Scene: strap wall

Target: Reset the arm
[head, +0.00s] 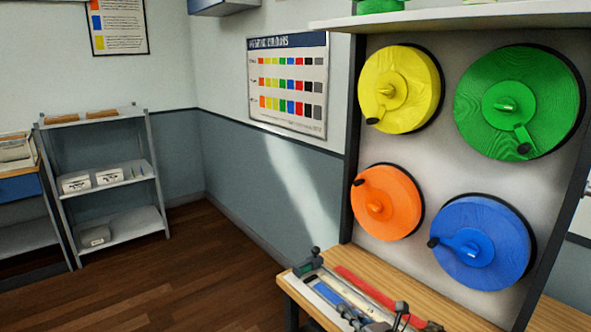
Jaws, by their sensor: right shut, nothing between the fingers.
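Only a small dark part that seems to be my right gripper (402,312) shows, at the bottom edge of the head view, over the front of the wooden bench (452,312). It is shut and empty. Most of it and the arm behind it are cut off by the frame. It is below the blue reel and apart from it. My left gripper is not in view.
A panel holds yellow (400,88), green (517,102), orange (387,202) and blue (482,243) reels with cranks. A red strip (375,290) and a dark knobbed device (307,262) lie on the bench. A grey shelf (125,224) stands far left; the floor (180,280) between is clear.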

